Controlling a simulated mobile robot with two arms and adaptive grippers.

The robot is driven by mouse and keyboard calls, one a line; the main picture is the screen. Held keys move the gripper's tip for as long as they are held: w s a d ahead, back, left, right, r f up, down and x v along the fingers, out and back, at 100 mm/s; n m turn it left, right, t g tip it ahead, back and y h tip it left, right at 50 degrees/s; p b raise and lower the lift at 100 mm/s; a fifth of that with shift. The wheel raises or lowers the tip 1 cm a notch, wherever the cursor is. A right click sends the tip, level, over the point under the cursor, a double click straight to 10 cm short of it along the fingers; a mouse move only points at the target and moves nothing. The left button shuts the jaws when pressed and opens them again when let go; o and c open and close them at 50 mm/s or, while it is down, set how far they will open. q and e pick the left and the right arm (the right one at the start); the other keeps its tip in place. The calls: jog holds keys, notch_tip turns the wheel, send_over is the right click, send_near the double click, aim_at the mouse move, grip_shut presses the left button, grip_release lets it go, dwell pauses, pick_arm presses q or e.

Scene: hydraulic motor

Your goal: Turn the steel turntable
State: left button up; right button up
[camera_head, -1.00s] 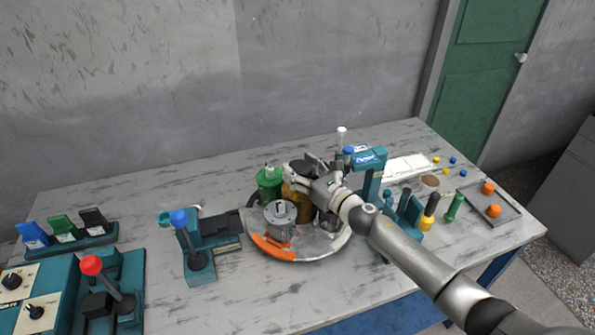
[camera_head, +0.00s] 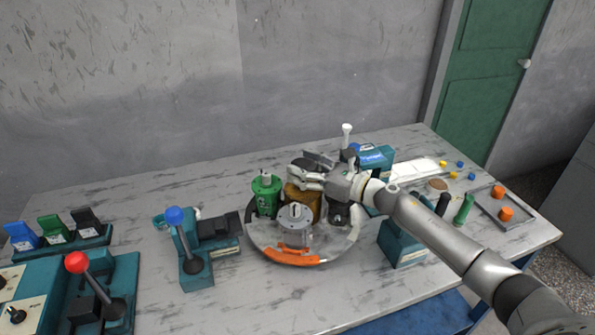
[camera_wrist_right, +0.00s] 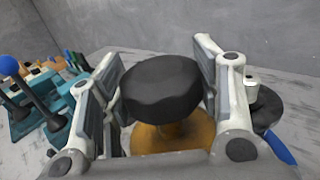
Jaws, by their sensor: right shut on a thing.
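The steel turntable (camera_head: 347,233) is a round grey plate on the table with an orange section (camera_head: 290,256) at its front edge. It carries a green cylinder (camera_head: 266,196), a grey metal motor part (camera_head: 295,216) and a brass-coloured part (camera_head: 302,203). My right gripper (camera_head: 302,172) reaches over the turntable from the right. In the right wrist view its fingers (camera_wrist_right: 160,88) stand on both sides of a black round knob (camera_wrist_right: 160,88) above the brass-coloured body (camera_wrist_right: 160,138), and they are shut on it. My arm hides part of the turntable's back right. My left gripper is out of view.
A blue-knobbed lever (camera_head: 174,215) stands left of the turntable, and a red-knobbed lever (camera_head: 76,262) stands further left. Teal fixtures (camera_head: 400,243) are close on the right. A tray (camera_head: 487,200) holds orange pieces. The front middle of the table is clear.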

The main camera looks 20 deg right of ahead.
dwell(0.4)
jog(key=o, duration=1.4)
jog(key=shift+o, duration=0.2)
jog(key=v, duration=1.2)
jog(key=shift+o, duration=0.2)
jog(key=shift+w, duration=0.1)
